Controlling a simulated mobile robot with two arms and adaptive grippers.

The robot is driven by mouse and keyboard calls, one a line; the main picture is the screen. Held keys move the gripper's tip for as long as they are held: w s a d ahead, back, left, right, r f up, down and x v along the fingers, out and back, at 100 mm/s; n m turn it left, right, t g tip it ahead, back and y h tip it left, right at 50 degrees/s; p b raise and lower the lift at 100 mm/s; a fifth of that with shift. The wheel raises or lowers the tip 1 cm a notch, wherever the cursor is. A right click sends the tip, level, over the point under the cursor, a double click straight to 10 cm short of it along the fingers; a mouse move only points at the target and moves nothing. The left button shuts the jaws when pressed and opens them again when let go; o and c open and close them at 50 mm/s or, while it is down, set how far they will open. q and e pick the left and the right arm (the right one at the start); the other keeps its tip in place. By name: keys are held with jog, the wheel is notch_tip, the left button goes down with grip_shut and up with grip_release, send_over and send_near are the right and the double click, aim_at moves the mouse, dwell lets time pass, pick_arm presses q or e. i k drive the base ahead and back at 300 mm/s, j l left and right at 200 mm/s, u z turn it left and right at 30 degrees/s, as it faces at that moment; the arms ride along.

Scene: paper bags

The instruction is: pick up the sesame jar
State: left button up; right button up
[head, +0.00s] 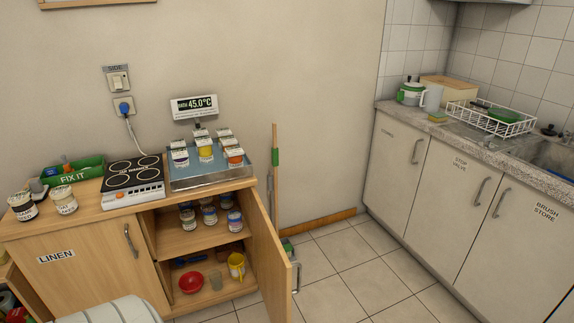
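Several small labelled jars are in the head view, but their labels are too small to read, so I cannot tell which is the sesame jar. A dark jar (22,206) and a pale jar (64,200) stand on the left of the wooden cabinet top. A dark-banded jar (180,157), a yellow jar (206,152) and an orange jar (235,158) stand on the blue-topped scale or tray (212,180). More jars, including a blue-lidded one (209,215), stand on the shelf inside the open cabinet. Neither of my grippers is in view.
The cabinet door (268,258) stands open into the aisle. A two-burner-style hot plate (133,180) and a green FIX IT box (75,172) are on the cabinet top. A red bowl (191,282) and yellow mug (236,267) sit below. Tiled floor at right is clear.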

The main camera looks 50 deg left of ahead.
aim_at(23, 206)
jog(key=i+u, duration=0.1)
jog(key=u, duration=1.25)
jog(key=i+l+u, duration=0.2)
jog(key=l+u, duration=1.2)
jog(key=l, duration=0.25)
jog(key=i+l, duration=0.55)
jog(key=l, duration=0.25)
